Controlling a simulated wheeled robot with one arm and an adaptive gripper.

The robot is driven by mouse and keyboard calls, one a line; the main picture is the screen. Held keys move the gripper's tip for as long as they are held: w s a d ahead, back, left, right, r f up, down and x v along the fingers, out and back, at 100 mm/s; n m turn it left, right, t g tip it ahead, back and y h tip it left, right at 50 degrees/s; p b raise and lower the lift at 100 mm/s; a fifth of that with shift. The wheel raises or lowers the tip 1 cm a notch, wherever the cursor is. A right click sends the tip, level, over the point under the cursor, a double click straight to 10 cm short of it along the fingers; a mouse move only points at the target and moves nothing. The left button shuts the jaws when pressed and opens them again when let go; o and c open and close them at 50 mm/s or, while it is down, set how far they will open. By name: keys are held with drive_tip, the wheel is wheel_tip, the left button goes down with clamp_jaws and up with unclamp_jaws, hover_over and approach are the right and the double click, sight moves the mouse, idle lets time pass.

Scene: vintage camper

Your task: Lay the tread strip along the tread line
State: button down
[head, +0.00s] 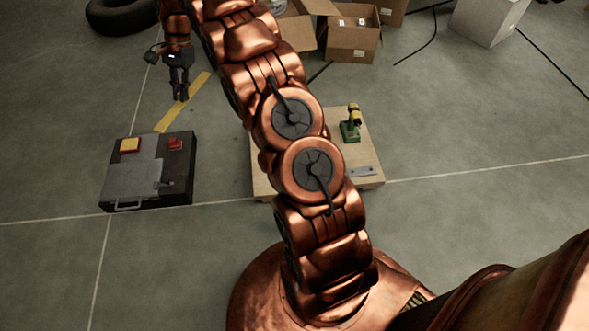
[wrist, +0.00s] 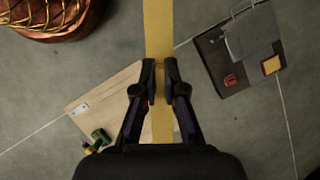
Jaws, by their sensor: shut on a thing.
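The tread strip is a long flat yellow strip (head: 168,118) at the upper left in the head view, slanting from upper right to lower left. My gripper (head: 181,94) is shut on it near its middle. In the wrist view the strip (wrist: 158,30) passes between the fingertips of my gripper (wrist: 159,78) and runs back below them. I cannot tell from the views how high it is above the floor. Thin pale lines (head: 101,270) cross the grey floor; I cannot tell which one, if any, is the tread line.
A dark case (head: 130,180) with a yellow block and a red block stands below the strip. A wooden board (head: 366,133) with a green and yellow drill (head: 351,124) lies right, partly behind my arm. Cardboard boxes (head: 352,40) and a tire (head: 121,15) stand farther back.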

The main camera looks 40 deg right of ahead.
drive_tip(key=d+f+m+t+b, duration=0.15)
drive_tip(key=d+f, duration=0.25)
drive_tip(key=f, duration=0.4)
drive_tip(key=d+f+m+b, duration=0.2)
drive_tip(key=d+f+b, duration=0.1)
drive_tip(key=d+f, duration=0.3)
drive_tip(key=s+d+f+m+t+b, duration=0.1)
drive_tip(key=s+d+f+m+b, duration=0.2)
drive_tip(key=f, duration=0.9)
drive_tip(key=s+d+f+m+t+b, duration=0.1)
drive_tip(key=s+d+f+m+b, duration=0.2)
drive_tip(key=d+f, duration=0.7)
drive_tip(key=s+d+f+m+t+b, duration=0.1)
drive_tip(key=s+d+f+m+b, duration=0.2)
drive_tip(key=f, duration=1.1)
drive_tip(key=s+d+b, duration=0.3)
drive_tip(key=s+d, duration=0.1)
drive_tip(key=s, duration=0.1)
drive_tip(key=shift+s+h+b, duration=0.3)
drive_tip(key=shift+b, duration=0.05)
drive_tip(key=shift+p, duration=0.65)
drive_tip(key=shift+f, duration=3)
drive_tip(key=shift+r+p, duration=0.1)
drive_tip(key=shift+p, duration=0.5)
drive_tip(key=shift+f, duration=0.65)
